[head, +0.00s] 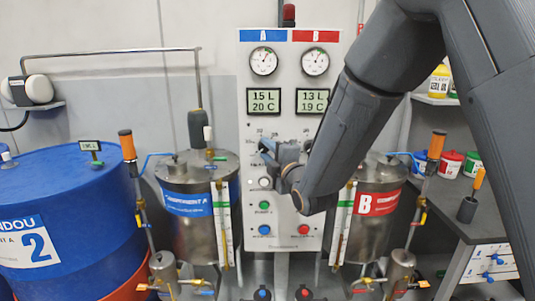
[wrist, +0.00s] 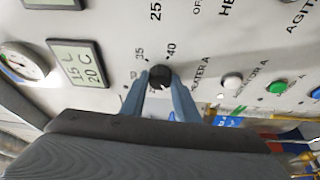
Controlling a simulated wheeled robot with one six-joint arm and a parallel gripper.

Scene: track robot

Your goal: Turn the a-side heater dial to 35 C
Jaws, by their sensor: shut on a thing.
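The a-side heater dial is a small black round knob (wrist: 160,76) on the white panel, with the marks 35 and 40 and part of a "HEATER A" label printed around it. My gripper (wrist: 160,88) is shut on this dial, with one blue-grey finger on each side of it. In the head view my gripper (head: 268,152) is at the middle of the control panel (head: 250,215) and hides the dial. The dial's pointer is too small to read. The A display (head: 263,101) reads 15 L and 20 C.
The B display (head: 313,101) reads 13 L and 19 C. A white button (wrist: 232,81) and a green button (wrist: 277,87) sit near the dial. Tank A (head: 172,170) and tank B (head: 395,172) flank the panel. A blue drum (head: 90,190) stands left.

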